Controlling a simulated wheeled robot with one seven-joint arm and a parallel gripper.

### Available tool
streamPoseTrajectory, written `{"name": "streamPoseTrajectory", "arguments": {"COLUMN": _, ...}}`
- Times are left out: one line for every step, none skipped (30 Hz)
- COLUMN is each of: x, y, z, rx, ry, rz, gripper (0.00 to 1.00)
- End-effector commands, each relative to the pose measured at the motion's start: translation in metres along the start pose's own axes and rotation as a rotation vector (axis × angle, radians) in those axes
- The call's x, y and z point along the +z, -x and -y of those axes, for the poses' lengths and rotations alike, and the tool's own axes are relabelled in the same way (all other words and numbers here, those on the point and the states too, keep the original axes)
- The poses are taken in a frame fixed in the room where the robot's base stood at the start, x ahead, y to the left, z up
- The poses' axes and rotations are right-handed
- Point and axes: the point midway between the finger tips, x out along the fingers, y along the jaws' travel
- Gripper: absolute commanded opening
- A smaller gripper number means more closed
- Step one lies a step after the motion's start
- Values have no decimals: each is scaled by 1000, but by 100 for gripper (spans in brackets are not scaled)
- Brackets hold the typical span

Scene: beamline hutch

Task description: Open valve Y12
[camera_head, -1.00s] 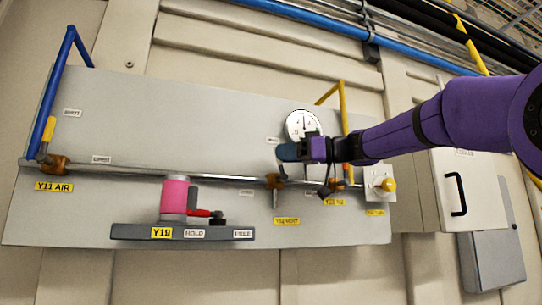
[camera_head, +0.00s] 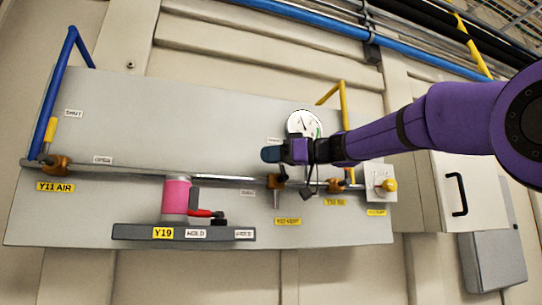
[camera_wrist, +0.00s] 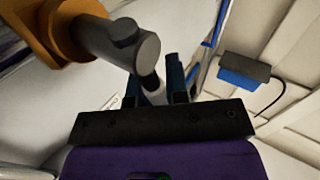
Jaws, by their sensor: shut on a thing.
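My gripper (camera_head: 271,154) is in front of the panel, beside the gauge, above the orange middle valve (camera_head: 277,183). In the wrist view my two dark fingers (camera_wrist: 166,80) are shut around a pale rod (camera_wrist: 154,93), seemingly a valve lever, by a grey hub (camera_wrist: 118,45) on an orange valve body (camera_wrist: 58,30). My gripper and wrist hide this lever in the head view. Another orange valve (camera_head: 336,186) sits right, under the yellow pipe. The small yellow labels near both are too blurred to read surely, so I cannot tell which is Y12.
The Y11 AIR valve (camera_head: 52,163) is at left under a blue pipe. The pink Y19 unit (camera_head: 175,197) stands on a dark bar. A round gauge (camera_head: 302,124) is right behind my wrist. A yellow knob (camera_head: 389,184) and a handled cabinet (camera_head: 470,190) are at right.

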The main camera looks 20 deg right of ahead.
Motion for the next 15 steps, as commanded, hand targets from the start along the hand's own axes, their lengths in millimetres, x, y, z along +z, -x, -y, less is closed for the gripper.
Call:
{"name": "streamPoseTrajectory", "arguments": {"x": 0, "y": 0, "z": 0, "rx": 0, "ry": -1, "rz": -1, "gripper": 0}}
{"name": "streamPoseTrajectory", "arguments": {"x": 0, "y": 0, "z": 0, "rx": 1, "ry": -4, "rz": -5, "gripper": 0}}
{"name": "streamPoseTrajectory", "arguments": {"x": 0, "y": 1, "z": 0, "rx": 2, "ry": -10, "rz": -13, "gripper": 0}}
{"name": "streamPoseTrajectory", "arguments": {"x": 0, "y": 1, "z": -1, "rx": 3, "ry": -17, "rz": -23, "gripper": 0}}
{"name": "streamPoseTrajectory", "arguments": {"x": 0, "y": 2, "z": -1, "rx": 4, "ry": -25, "rz": -36, "gripper": 0}}
{"name": "streamPoseTrajectory", "arguments": {"x": -1, "y": 3, "z": -2, "rx": 7, "ry": -39, "rz": -56, "gripper": 0}}
{"name": "streamPoseTrajectory", "arguments": {"x": -1, "y": 4, "z": -3, "rx": 10, "ry": -50, "rz": -74, "gripper": 0}}
{"name": "streamPoseTrajectory", "arguments": {"x": -1, "y": 6, "z": -4, "rx": 13, "ry": -63, "rz": -93, "gripper": 0}}
{"name": "streamPoseTrajectory", "arguments": {"x": -2, "y": 7, "z": -5, "rx": 17, "ry": -79, "rz": -117, "gripper": 0}}
{"name": "streamPoseTrajectory", "arguments": {"x": -2, "y": 8, "z": -6, "rx": 19, "ry": -91, "rz": -135, "gripper": 0}}
{"name": "streamPoseTrajectory", "arguments": {"x": -3, "y": 9, "z": -6, "rx": 21, "ry": -102, "rz": -151, "gripper": 0}}
{"name": "streamPoseTrajectory", "arguments": {"x": -3, "y": 10, "z": -7, "rx": 24, "ry": -115, "rz": -171, "gripper": 0}}
{"name": "streamPoseTrajectory", "arguments": {"x": -3, "y": 11, "z": -8, "rx": 26, "ry": -124, "rz": -185, "gripper": 0}}
{"name": "streamPoseTrajectory", "arguments": {"x": -3, "y": 12, "z": -8, "rx": 28, "ry": -130, "rz": -196, "gripper": 0}}
{"name": "streamPoseTrajectory", "arguments": {"x": -4, "y": 12, "z": -9, "rx": 29, "ry": -138, "rz": -209, "gripper": 0}}
